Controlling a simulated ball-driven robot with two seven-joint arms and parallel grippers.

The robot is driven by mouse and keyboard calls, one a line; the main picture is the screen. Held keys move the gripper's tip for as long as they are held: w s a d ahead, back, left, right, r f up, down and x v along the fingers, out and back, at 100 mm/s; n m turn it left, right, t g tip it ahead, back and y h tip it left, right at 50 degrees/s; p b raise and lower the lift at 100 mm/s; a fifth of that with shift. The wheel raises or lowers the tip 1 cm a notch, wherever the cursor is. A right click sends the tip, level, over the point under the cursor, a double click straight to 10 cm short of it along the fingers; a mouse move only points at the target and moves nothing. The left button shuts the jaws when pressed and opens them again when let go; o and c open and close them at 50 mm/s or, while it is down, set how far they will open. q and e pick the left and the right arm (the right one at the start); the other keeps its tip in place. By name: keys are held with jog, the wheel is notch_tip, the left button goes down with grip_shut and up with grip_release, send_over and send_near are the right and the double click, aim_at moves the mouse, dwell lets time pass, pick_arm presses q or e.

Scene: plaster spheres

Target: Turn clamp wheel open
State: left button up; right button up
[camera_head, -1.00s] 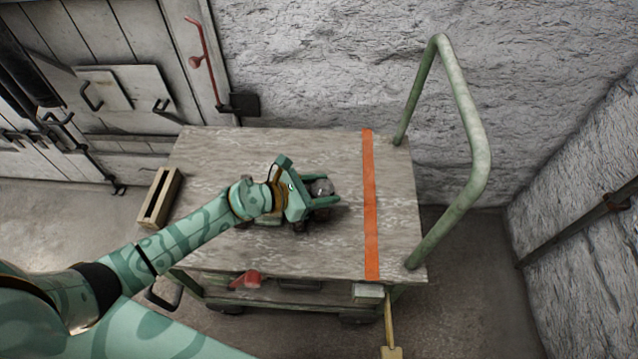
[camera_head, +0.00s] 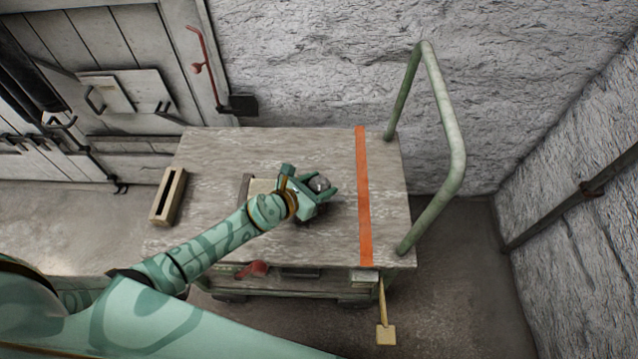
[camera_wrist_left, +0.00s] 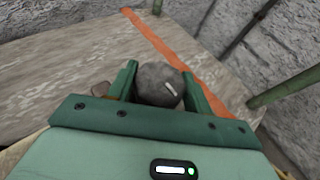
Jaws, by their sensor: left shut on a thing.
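The clamp wheel, a grey, rounded knob with a pale mark (camera_head: 319,183), is on the cart's wooden top, left of the orange stripe. It also shows large in the left wrist view (camera_wrist_left: 158,84). My left gripper (camera_head: 317,184) is shut on it, with one green finger on each side, as the left wrist view (camera_wrist_left: 160,78) shows. The fingers point right and slightly up in the head view. A dark part under the wheel is mostly hidden by the gripper. My right gripper is out of view.
The cart top (camera_head: 220,150) is mostly clear. An orange stripe (camera_head: 363,200) crosses it near the green handle (camera_head: 455,140). A slotted wooden box (camera_head: 168,196) is at the left edge. A red handle (camera_head: 252,269) sticks out at the front. A rough wall (camera_head: 330,60) stands behind.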

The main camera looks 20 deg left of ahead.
aim_at(315, 186)
pick_arm(q)
jog(key=o, duration=1)
jog(key=shift+r, duration=0.1)
jog(key=p+v, duration=0.3)
jog(key=v, duration=0.4)
jog(key=shift+r, duration=0.15)
jog(key=v, duration=0.9)
jog(key=shift+s+p, duration=0.1)
jog(key=shift+p, duration=0.25)
